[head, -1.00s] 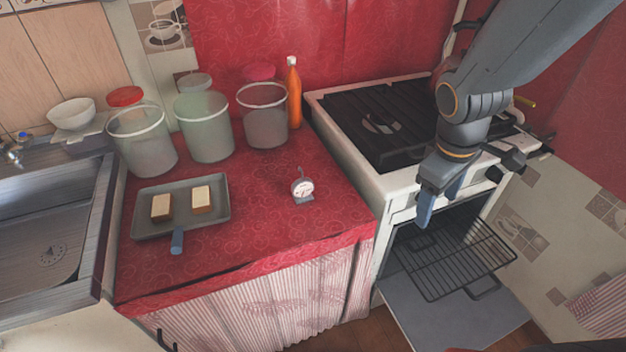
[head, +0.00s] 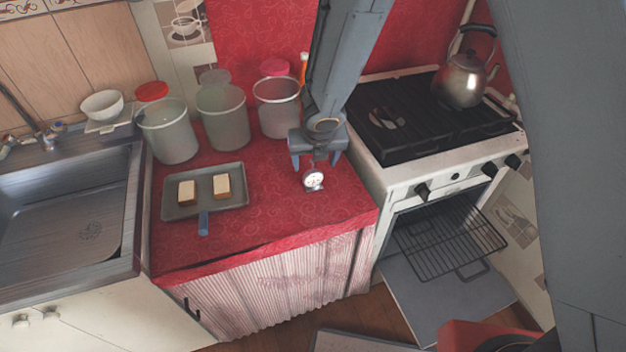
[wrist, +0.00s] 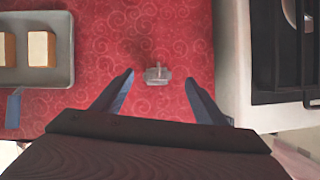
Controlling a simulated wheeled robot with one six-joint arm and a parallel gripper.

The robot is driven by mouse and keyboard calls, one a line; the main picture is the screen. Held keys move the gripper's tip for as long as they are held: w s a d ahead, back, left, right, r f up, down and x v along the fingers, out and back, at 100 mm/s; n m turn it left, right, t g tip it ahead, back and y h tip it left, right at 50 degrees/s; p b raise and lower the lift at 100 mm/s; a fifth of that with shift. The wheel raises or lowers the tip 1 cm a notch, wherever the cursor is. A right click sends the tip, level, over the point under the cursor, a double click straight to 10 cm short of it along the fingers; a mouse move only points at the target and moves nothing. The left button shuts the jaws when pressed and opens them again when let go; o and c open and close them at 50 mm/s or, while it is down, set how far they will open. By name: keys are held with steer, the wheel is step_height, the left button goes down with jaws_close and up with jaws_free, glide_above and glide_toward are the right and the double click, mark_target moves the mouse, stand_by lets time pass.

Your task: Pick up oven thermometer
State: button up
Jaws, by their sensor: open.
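The oven thermometer (head: 313,180) is a small white dial with a grey frame, upright on the red oilcloth counter (head: 270,225) near its right side. In the wrist view the thermometer (wrist: 158,74) shows from above as a small grey shape. My gripper (head: 316,161) is open, just above and behind the thermometer in the head view. In the wrist view the thermometer lies between the lines of my two blue fingers (wrist: 160,95), slightly beyond their tips. Nothing is between the fingers' grip.
A grey tray (head: 232,206) with two bread or butter blocks sits to the left. Several clear canisters (head: 222,125) stand behind. The stove (head: 400,180) with a kettle (head: 464,78) is on the right, its oven door (head: 440,300) open. A sink (head: 75,215) is at far left.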

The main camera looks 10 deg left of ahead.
mark_target(313, 170)
steer(key=b+x, duration=0.2)
steer(key=x, duration=0.3)
steer(key=shift+s+a, duration=0.15)
steer(key=shift+c, duration=0.2)
steer(key=c, duration=1.4)
